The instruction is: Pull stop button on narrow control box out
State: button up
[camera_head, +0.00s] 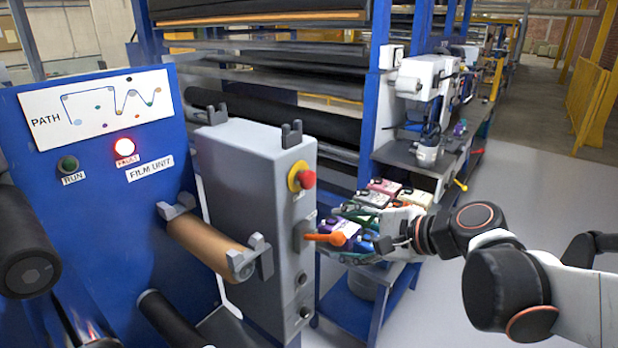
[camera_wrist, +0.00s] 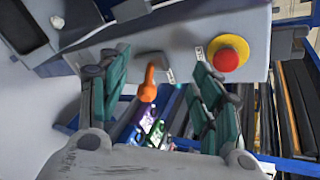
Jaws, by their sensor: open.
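The narrow grey control box (camera_head: 240,165) stands beside the blue panel in the head view. Its red stop button (camera_head: 307,179) with a yellow collar sits high on its right-hand face. The button also shows in the wrist view (camera_wrist: 228,61), upper right, just beyond the right finger. My gripper (camera_head: 384,243) is to the right of the box, lower than the button and apart from it. In the wrist view my gripper (camera_wrist: 160,75) is open and empty, its two green-padded fingers wide apart. Whether the button is in or out I cannot tell.
An orange-handled lever (camera_head: 325,239) sticks out of the box below the button; in the wrist view it lies between my fingers. Dark knobs (camera_head: 303,280) sit lower. A copper-coloured roller (camera_head: 212,250) is at left. A lit red fault lamp (camera_head: 124,147) is on the blue panel.

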aim_at(311, 181)
jog(key=w+d+r+m+t+y, duration=0.3)
jog(key=w+r+m+y, duration=0.15)
jog(key=w+m, duration=0.3)
jog(key=shift+m, duration=0.45)
jog(key=b+x, duration=0.1)
jog(key=x, duration=0.3)
jog(key=b+x, duration=0.1)
jog(key=x, duration=0.4)
jog(key=b+x, duration=0.1)
jog(key=x, duration=0.3)
jog(key=shift+a+f, duration=0.35)
jog(key=shift+f, duration=0.05)
